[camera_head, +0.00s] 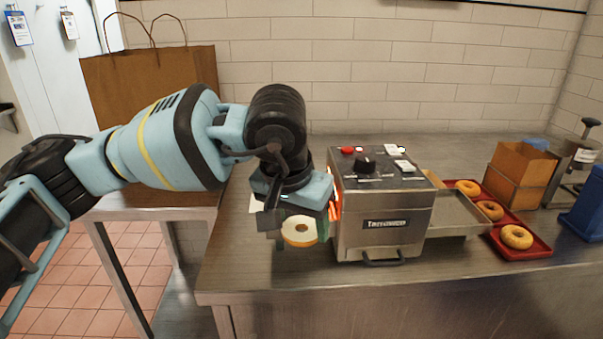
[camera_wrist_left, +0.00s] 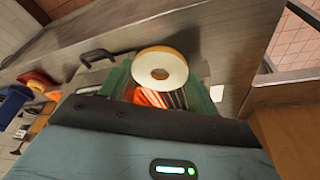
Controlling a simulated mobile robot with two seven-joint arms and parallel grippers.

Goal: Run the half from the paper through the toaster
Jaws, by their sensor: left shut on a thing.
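A bagel half (camera_head: 300,231) with a pale cut face and a brown rim is held in my left gripper (camera_head: 301,240), at the left side of the toaster. It also shows in the left wrist view (camera_wrist_left: 160,68), between the green fingers of the gripper (camera_wrist_left: 160,88). The toaster (camera_head: 382,215) is a steel box on the counter with a dark knob and a red button on top. Its glowing orange opening (camera_wrist_left: 150,97) lies just beyond the bagel half. A white paper (camera_head: 256,203) is mostly hidden behind my gripper. My right gripper is out of view.
A steel tray (camera_head: 458,215) joins the toaster's right side. Red trays (camera_head: 530,247) with several bagels (camera_head: 516,237) lie farther right, near a brown box (camera_head: 520,178). A paper bag (camera_head: 150,90) stands at the back left. The counter front (camera_head: 300,283) is clear.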

